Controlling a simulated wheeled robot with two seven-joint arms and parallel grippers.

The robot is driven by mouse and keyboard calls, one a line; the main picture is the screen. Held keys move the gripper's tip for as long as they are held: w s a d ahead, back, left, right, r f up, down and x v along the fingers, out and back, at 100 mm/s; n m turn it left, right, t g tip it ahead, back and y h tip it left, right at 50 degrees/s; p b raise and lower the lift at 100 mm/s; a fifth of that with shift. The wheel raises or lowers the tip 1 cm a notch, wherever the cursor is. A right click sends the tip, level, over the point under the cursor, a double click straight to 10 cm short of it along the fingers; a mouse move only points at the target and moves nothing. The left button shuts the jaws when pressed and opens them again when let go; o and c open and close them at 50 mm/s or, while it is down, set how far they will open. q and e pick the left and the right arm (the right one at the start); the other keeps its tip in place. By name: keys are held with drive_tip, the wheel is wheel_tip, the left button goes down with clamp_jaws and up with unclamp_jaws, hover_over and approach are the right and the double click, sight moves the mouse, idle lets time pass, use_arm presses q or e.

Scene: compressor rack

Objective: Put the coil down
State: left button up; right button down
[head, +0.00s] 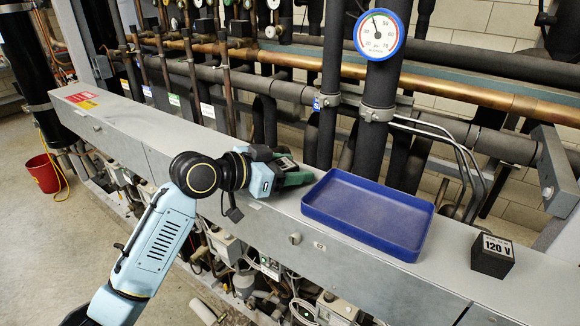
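My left gripper (287,166) reaches over the grey ledge just left of the blue tray. Its dark green fingers are shut on a small dark block with a pale marking, which I take to be a coil (286,163). The fingers hide much of it and its marking is too small to read. Another black block, a coil labelled "120 V" (493,255), sits upright on the ledge to the right of the tray, apart from my gripper. The blue tray (312,212) is shallow, rectangular and empty. My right gripper is not in view.
The grey ledge (400,285) runs across the view, with bare room between tray and labelled block. Dark insulated pipes and a copper pipe stand behind it, with a round pressure gauge (379,35). A red bucket (43,173) stands on the floor at left.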

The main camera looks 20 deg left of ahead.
use_arm(q)
drive_tip(key=shift+r, duration=0.15)
drive_tip(key=b+v, duration=0.1)
drive_tip(key=v, duration=1.1)
